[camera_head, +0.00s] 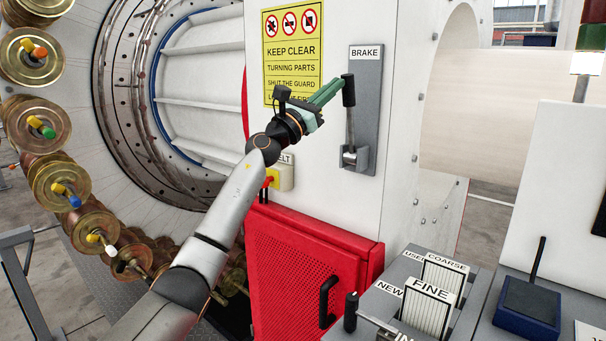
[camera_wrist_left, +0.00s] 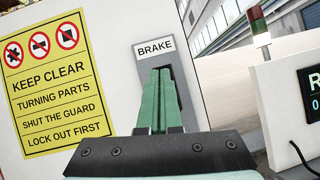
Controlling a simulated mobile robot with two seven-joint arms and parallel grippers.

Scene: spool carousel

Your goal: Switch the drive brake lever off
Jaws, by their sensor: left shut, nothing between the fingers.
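The brake lever (camera_head: 348,92) has a black grip and points up from its pivot at the bottom of a grey plate (camera_head: 368,70) labelled BRAKE, on the white machine wall. My left gripper (camera_head: 332,89) is shut and empty, its green fingertips just left of the black grip. I cannot tell whether they touch it. In the left wrist view the shut green fingers (camera_wrist_left: 161,95) stand in front of the BRAKE plate (camera_wrist_left: 148,62) and the lever is hidden behind them. My right gripper is not in view.
A yellow warning sign (camera_head: 291,55) is left of the plate. Below are a red perforated guard (camera_head: 310,275) with a black handle and a yellow switch box (camera_head: 282,178). A console with FINE and COARSE labels (camera_head: 430,295) stands lower right. Brass spools (camera_head: 60,187) line the left.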

